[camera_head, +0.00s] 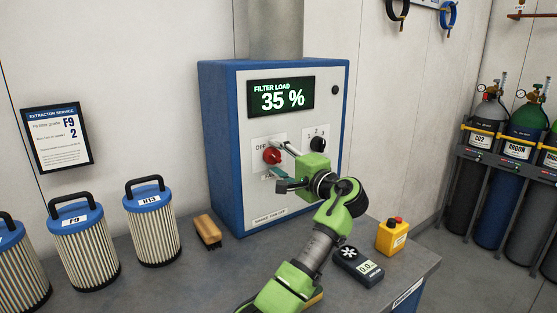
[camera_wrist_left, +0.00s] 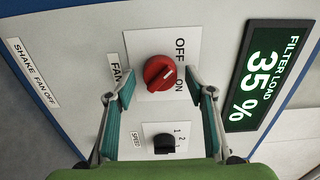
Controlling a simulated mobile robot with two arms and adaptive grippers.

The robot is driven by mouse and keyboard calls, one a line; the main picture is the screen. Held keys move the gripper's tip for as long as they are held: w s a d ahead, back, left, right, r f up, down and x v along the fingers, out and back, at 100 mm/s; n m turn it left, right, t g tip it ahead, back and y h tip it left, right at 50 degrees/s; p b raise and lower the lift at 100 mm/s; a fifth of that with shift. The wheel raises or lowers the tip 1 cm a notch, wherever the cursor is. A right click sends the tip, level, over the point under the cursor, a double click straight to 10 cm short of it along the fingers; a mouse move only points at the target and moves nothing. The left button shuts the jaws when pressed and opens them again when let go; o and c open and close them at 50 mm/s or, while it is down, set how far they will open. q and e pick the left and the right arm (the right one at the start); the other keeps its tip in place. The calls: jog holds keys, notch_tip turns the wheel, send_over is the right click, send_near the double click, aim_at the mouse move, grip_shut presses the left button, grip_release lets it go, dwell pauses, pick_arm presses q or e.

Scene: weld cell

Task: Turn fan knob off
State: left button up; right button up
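The red fan knob (camera_head: 271,156) is on the front panel of the blue and white extractor cabinet (camera_head: 224,150), below the display. In the left wrist view the knob (camera_wrist_left: 160,73) sits on a white plate with OFF and ON labels. My left gripper (camera_head: 280,163) is in front of the knob. In the left wrist view its two fingers (camera_wrist_left: 160,96) are spread, one on each side, with no visible contact with the knob. My right gripper is not in view.
A black speed knob (camera_wrist_left: 170,145) is close by, between the fingers in the wrist view. The display (camera_head: 281,96) reads 35 %. On the bench are a brush (camera_head: 208,232), filters (camera_head: 152,222), a meter (camera_head: 358,266) and a yellow button box (camera_head: 392,238).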

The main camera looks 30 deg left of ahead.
pick_arm(q)
jog(key=shift+d, duration=0.1)
jog(key=v, duration=1.2)
jog(key=shift+f, duration=0.1)
